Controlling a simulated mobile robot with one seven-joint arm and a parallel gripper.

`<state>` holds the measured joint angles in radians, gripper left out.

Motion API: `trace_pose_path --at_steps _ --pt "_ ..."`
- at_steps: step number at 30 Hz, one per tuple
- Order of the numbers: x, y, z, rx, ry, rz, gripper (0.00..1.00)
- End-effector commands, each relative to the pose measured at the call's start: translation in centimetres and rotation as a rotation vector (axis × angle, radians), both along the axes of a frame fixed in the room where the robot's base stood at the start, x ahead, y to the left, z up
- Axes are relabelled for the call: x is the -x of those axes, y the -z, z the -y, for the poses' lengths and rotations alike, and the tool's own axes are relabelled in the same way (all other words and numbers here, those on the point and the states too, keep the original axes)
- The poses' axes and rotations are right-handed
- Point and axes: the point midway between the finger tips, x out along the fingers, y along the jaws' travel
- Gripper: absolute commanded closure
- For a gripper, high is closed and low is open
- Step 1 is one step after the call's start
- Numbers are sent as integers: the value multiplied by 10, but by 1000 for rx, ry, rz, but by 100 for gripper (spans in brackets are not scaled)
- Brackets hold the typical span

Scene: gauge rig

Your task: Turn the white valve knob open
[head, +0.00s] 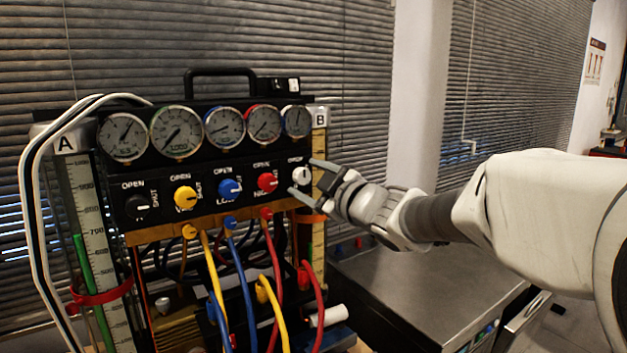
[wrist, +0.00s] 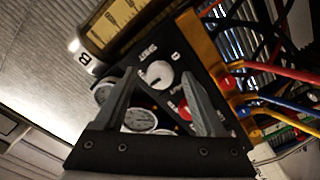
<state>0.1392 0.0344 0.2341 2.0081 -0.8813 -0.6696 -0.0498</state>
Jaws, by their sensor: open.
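The white valve knob (head: 300,175) is at the right end of the row of knobs on the black gauge panel. It also shows in the wrist view (wrist: 159,75), ahead of and between the fingertips. My gripper (head: 308,178) is open, with its fingers pointing left at the white knob, one above and one below it in the head view. In the wrist view my gripper (wrist: 165,85) has its two fingers spread apart with nothing held between them. I cannot tell whether a finger touches the knob.
The red knob (head: 267,182) sits just left of the white one, with blue (head: 229,188), yellow (head: 185,197) and black (head: 137,206) knobs further left. Several gauges (head: 225,126) are above. Coloured hoses (head: 270,300) hang below. Column B (head: 319,150) stands close on the right.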

Motion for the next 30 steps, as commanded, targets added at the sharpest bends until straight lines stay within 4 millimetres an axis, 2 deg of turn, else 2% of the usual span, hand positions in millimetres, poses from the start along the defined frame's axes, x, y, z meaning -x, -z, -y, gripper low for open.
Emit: trace_pose_path --at_steps 4,8,24,30 --pt "3 0 2 1 1 1 28" --pt "16 -1 11 0 2 1 28" --pt "113 -2 77 0 3 2 28" --pt "137 -1 93 0 2 1 28"
